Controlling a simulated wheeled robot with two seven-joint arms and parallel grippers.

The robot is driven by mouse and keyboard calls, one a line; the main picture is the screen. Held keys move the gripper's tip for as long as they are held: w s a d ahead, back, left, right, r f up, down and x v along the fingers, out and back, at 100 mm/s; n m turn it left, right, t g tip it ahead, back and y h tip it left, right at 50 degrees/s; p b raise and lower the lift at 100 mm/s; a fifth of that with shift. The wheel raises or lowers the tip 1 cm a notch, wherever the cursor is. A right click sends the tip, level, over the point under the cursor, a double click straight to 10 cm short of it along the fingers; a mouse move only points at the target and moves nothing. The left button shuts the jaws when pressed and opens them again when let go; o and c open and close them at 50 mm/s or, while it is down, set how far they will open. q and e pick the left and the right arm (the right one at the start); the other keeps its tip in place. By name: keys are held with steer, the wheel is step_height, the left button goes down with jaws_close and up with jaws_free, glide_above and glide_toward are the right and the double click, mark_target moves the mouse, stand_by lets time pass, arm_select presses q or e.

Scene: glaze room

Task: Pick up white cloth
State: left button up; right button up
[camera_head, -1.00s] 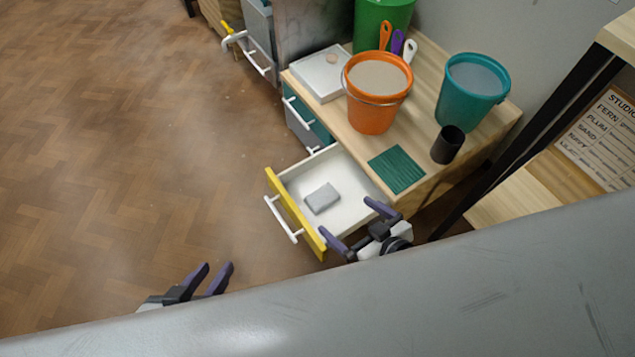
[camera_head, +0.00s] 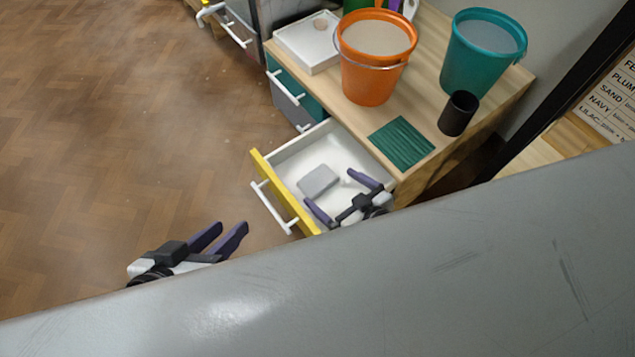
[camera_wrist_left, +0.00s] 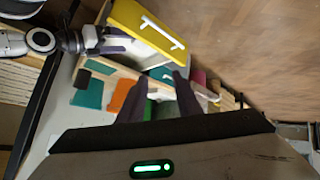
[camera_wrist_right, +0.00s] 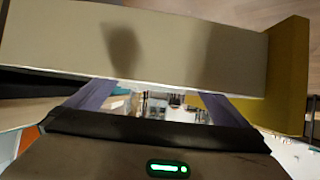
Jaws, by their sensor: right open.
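A pale grey-white folded cloth (camera_head: 318,182) lies flat on the floor of an open white drawer with a yellow front (camera_head: 282,192). My right gripper (camera_head: 329,187) is open and empty, its two fingers reaching over the drawer at the cloth's near right side. Whether it touches the cloth cannot be told. In the right wrist view, the right fingers (camera_wrist_right: 156,92) are wide apart before a pale drawer surface, and I cannot make out the cloth there. My left gripper (camera_head: 233,226) is open and empty, left of the drawer, above the floor.
The wooden cabinet top holds an orange bucket (camera_head: 372,75), a teal bucket (camera_head: 482,60), a black cup (camera_head: 458,113), a green ribbed mat (camera_head: 401,143) and a white box (camera_head: 306,42). A dark-framed shelf stands at right. The floor (camera_head: 100,120) at left is clear.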

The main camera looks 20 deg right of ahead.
mark_target(319, 181)
steer(key=b+x, duration=0.1)
steer(key=x, duration=0.1)
steer(key=b+x, duration=0.2)
steer(key=shift+w+a+f, duration=0.1)
steer(key=shift+w+a, duration=0.1)
steer(key=shift+a, duration=0.15)
steer(key=shift+w+a, duration=0.1)
steer(key=shift+w, duration=0.2)
arm_select(q)
steer(key=shift+w+d+r+t+h, duration=0.1)
steer(key=shift+d+r+t+h, duration=0.25)
steer(key=shift+r, duration=0.3)
steer(key=shift+w+d+r+t+h, duration=0.15)
steer(key=shift+d+r+h, duration=0.25)
steer(key=shift+r, duration=0.2)
arm_select(e)
steer(key=c, duration=1.1)
